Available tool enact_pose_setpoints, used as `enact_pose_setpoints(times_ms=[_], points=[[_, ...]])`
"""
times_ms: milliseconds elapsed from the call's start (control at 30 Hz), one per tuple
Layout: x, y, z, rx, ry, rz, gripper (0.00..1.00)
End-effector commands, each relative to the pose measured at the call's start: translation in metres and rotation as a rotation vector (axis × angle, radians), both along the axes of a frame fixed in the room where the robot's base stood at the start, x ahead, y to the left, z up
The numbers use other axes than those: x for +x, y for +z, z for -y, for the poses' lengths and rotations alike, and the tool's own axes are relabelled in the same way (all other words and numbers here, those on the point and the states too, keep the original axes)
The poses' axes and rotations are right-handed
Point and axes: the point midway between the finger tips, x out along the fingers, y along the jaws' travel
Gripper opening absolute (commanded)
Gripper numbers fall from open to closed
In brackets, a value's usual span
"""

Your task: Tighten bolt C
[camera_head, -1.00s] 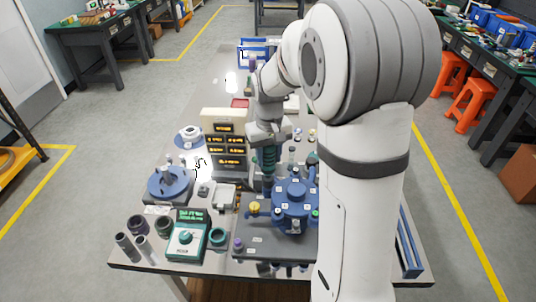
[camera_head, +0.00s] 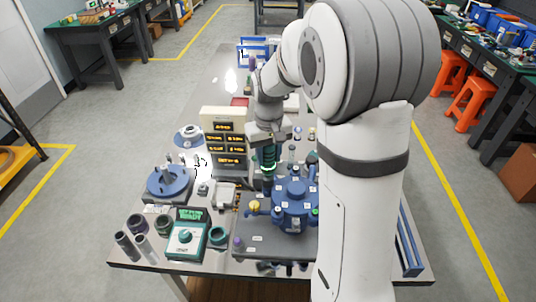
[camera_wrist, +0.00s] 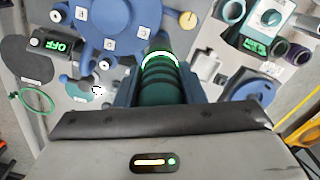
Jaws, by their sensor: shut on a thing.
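My gripper (camera_head: 268,143) is shut on a dark green cylindrical tool (camera_head: 267,158), held pointing down at the rear left of the blue round housing (camera_head: 295,212). In the wrist view, the tool (camera_wrist: 160,82) sits between my fingers, and a bright green ring glows near its far end. That end meets the edge of the blue housing (camera_wrist: 108,22). Several lugs with pale bolt heads ring the housing, with small lettered tags that I cannot read surely. I cannot tell which bolt is C; the tool hides whatever is under its tip.
The housing stands on a grey plate (camera_head: 255,240). A green box with dial and display (camera_head: 187,235) stands front left, beside dark cylinders. A blue round fixture (camera_head: 168,183) is at left. A panel with amber readouts (camera_head: 223,140) stands behind. My arm hides the right side.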

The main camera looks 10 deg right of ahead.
Motion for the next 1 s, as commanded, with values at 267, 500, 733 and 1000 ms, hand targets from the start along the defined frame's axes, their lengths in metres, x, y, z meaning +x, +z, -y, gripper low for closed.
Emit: enact_pose_setpoints(times_ms=[267,500,733,1000], points=[[0.0,-0.001,0.0,0.0,0.0,0.001,0.08],[0.0,0.001,0.0,0.0,0.0,0.0,0.08],[0.0,0.017,0.0,0.0,0.0,0.001,0.08],[0.0,0.035,0.0,0.0,0.0,0.001,0.08]])
